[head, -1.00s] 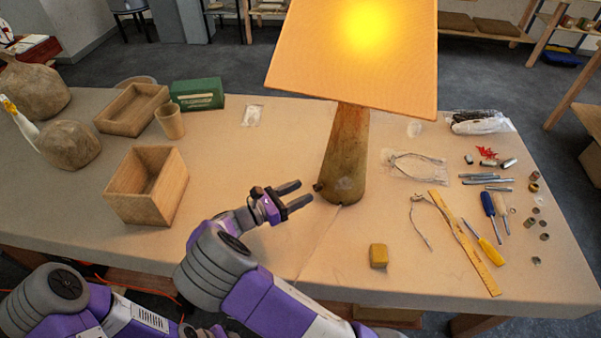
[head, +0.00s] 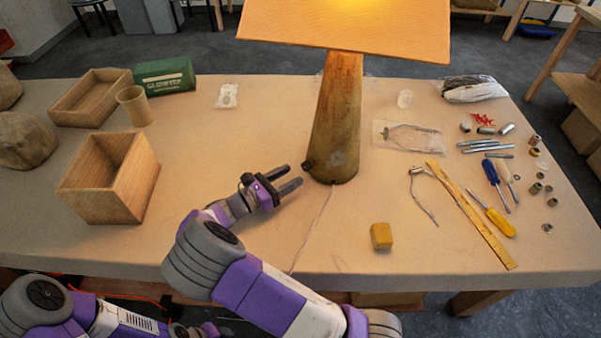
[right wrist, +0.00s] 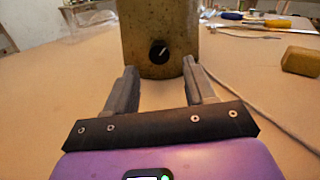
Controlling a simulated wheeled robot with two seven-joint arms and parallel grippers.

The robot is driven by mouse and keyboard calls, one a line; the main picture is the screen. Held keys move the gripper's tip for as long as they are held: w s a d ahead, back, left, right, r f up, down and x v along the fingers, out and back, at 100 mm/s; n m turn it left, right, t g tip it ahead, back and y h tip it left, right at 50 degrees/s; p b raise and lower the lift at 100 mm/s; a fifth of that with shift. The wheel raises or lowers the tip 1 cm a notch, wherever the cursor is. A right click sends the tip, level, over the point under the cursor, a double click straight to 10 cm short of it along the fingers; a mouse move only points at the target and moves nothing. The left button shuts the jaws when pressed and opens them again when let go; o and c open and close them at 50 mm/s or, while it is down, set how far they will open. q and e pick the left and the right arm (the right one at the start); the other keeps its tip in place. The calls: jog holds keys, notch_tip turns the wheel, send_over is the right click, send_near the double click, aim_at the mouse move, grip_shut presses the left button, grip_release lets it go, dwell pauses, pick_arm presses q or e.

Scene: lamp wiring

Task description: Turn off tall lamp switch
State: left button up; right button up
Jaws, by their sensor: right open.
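The tall lamp has a tapered wooden base (head: 338,120) standing upright on the table and a wide orange shade (head: 345,25), glowing bright yellow near the top edge. Its switch is a small dark round knob (head: 307,167) low on the base's left side in the head view. The right wrist view shows the knob (right wrist: 158,52) facing me, with a light mark on it. My right gripper (head: 294,177) is open and empty, just short of the knob. In the right wrist view its fingers (right wrist: 160,72) frame the knob, apart from it. My left gripper is not visible.
A cord (head: 312,232) runs from the lamp base toward the table's front edge. A yellow block (head: 381,236) lies to the right of it. A ruler (head: 470,215), screwdrivers and small parts lie further right. An open wooden box (head: 110,180) stands left of my arm.

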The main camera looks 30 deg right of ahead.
aim_at(304, 168)
jog(key=shift+w+d+b, duration=0.15)
jog(key=shift+d+b, duration=0.1)
jog(key=shift+d, duration=0.9)
jog(key=shift+w+d+b, duration=0.15)
jog(key=shift+d+b, duration=0.05)
jog(key=shift+d, duration=0.95)
jog(key=shift+c, duration=0.3)
grip_shut()
